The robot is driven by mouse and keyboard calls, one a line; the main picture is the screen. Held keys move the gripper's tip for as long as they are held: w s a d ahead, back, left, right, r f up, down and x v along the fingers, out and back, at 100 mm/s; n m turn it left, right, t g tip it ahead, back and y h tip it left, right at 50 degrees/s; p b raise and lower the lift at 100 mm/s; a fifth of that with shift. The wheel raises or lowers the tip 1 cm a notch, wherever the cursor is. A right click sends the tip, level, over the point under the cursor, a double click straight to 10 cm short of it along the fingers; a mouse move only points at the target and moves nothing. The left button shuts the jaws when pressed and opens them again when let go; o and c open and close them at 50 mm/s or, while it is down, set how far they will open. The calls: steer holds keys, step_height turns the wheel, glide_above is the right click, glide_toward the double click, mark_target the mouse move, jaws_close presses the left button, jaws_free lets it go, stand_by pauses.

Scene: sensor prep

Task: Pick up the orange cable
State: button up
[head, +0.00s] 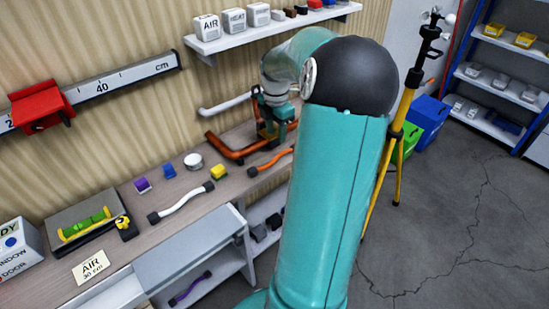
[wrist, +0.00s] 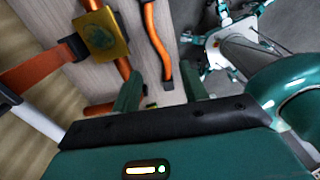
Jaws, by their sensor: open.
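The orange cable (head: 270,162) with dark ends lies on the bench, to the right of the thicker orange-brown pipe. In the wrist view the orange cable (wrist: 155,42) runs down from the top edge, and its dark end appears between my fingertips. My gripper (wrist: 161,86) is open, with one finger on each side of that end in the picture. I cannot tell how far above the cable the fingers are. In the head view my arm partly hides the gripper and the far part of the bench.
A brass-coloured block (wrist: 102,36) sits close left of the cable, by the orange-brown pipe (head: 226,150). A white cable (head: 181,203), a yellow spool (head: 219,172) and a white round piece (head: 193,161) lie nearer on the bench. A yellow tripod (head: 400,135) stands at right.

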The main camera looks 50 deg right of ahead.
glide_above(275, 158)
step_height(275, 158, down, 6)
steer(key=shift+w+r, duration=0.1)
steer(key=shift+r, duration=0.15)
step_height(275, 158, down, 5)
steer(key=shift+d+r, duration=0.1)
jaws_close()
